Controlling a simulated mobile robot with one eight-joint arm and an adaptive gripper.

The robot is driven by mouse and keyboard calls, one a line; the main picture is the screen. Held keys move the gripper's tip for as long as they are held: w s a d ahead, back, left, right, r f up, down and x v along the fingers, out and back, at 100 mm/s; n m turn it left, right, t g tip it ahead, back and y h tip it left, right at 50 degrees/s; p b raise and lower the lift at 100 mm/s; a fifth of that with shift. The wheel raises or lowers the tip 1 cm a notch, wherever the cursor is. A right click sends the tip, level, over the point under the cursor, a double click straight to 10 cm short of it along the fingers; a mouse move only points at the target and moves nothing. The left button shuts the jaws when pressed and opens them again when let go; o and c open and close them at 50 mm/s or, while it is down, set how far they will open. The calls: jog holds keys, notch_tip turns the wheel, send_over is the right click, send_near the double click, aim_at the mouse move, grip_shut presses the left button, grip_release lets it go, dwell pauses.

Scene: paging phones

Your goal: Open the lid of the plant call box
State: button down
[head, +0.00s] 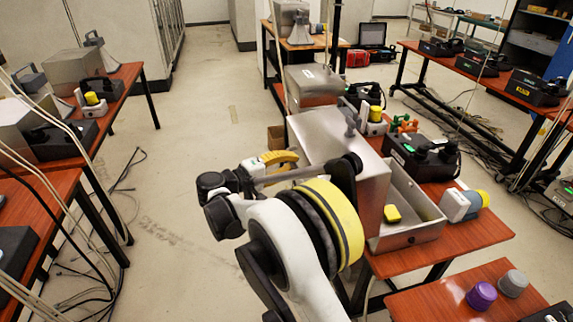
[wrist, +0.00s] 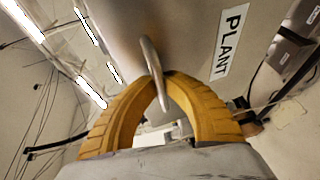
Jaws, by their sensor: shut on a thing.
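The plant call box (head: 408,232) is a grey metal box on the red-brown table, with a yellow block (head: 392,214) inside its open part. Its metal lid (head: 335,135) appears raised at the box's left; I cannot tell its exact angle. In the wrist view a metal panel (wrist: 185,30) carries a "PLANT" label (wrist: 231,40). My gripper (head: 293,158), with curved yellow fingers, is at the lid's left side. In the wrist view my gripper (wrist: 163,88) is shut on a thin metal handle (wrist: 152,62) standing out from the panel. My arm hides part of the box.
Another metal box (head: 313,85) stands behind. Black phones (head: 425,155) and a white-and-yellow device (head: 462,205) lie to the right. A purple knob (head: 481,295) and a grey knob (head: 513,283) sit on the near table. Open floor (head: 200,140) lies left.

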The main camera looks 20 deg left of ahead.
aim_at(316, 143)
jog(key=w+d+r+p, duration=0.1)
jog(key=r, duration=0.1)
jog(key=w+d+r+g+y+p, duration=0.1)
jog(key=d+r, duration=0.1)
jog(key=w+d+r+m+g+p, duration=0.1)
jog(key=d+r, duration=0.1)
jog(key=shift+w+d+y, duration=0.15)
jog(key=shift+d+y, duration=0.1)
jog(key=shift+y, duration=0.05)
jog(key=shift+f, duration=0.1)
jog(key=c, duration=1.5)
grip_release()
jog(key=shift+a, duration=0.1)
jog(key=v, duration=1.2)
